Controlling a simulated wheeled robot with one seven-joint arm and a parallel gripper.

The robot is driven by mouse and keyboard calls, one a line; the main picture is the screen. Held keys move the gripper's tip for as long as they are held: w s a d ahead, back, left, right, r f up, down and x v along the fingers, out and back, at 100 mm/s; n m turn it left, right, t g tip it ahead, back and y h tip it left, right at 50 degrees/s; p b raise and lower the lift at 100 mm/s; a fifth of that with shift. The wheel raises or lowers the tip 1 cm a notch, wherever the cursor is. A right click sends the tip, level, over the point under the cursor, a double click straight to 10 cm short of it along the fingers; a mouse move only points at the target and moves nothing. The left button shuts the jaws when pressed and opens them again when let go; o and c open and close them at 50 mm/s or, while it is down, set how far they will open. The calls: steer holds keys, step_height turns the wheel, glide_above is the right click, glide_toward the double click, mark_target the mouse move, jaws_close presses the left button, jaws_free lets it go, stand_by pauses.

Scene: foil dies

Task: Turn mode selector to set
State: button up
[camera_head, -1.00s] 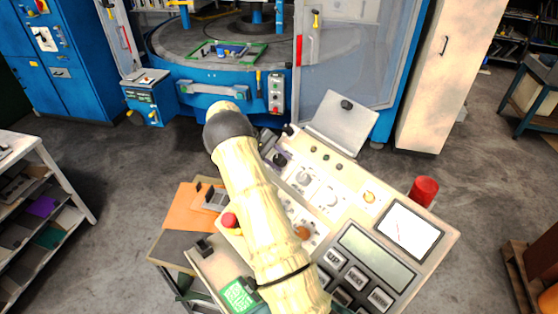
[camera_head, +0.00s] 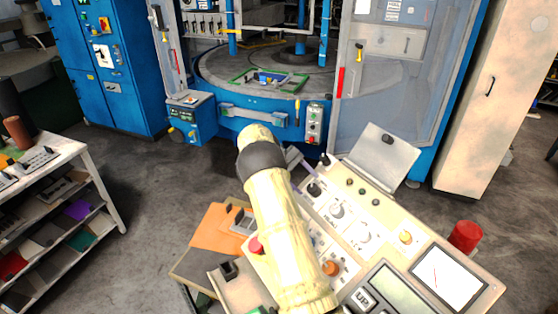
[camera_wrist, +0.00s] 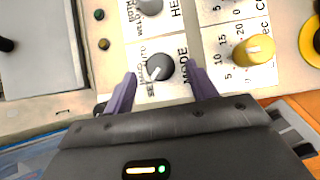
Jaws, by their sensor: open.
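The mode selector (camera_wrist: 160,67) is a round dark grey knob on a white plate marked MODE in the wrist view. Its white pointer slants to the lower left. Small print beside it is too blurred to read fully. My gripper (camera_wrist: 163,74) is open, with its two purple fingers on either side of the knob; I cannot tell whether they touch it. In the head view the selector appears as a dark knob (camera_head: 314,188) on the slanted control panel (camera_head: 396,240), near a purple finger. My arm hides most of the gripper there.
A yellow knob (camera_wrist: 254,51) sits right of the selector and a grey knob (camera_wrist: 149,6) above it. A grey flap (camera_head: 380,155) stands at the panel's back edge. A red cylinder (camera_head: 466,236) and screen (camera_head: 447,279) are at the right. The blue machine (camera_head: 255,120) stands behind.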

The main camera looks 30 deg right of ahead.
steer(key=p+v, duration=0.6)
steer(key=v, duration=0.7)
steer(key=shift+p, duration=0.4)
steer(key=shift+f, duration=0.1)
steer(key=shift+d+b, duration=0.15)
steer(key=shift+b, duration=0.15)
stand_by(0.3)
steer(key=s+a+f+t+y+b, duration=0.2)
steer(key=s+a, duration=0.4)
steer(key=s, duration=0.4)
steer(key=s+a+f+t+y+b, duration=0.2)
steer(key=s+a+f+t+b, duration=0.2)
steer(key=s, duration=0.6)
steer(key=s+a+f+t+y+b, duration=0.3)
steer(key=s+a+f+b, duration=0.1)
steer(key=s+a, duration=0.4)
steer(key=s, duration=0.2)
steer(key=shift+s+n+b, duration=0.3)
steer(key=shift+n+b, duration=0.1)
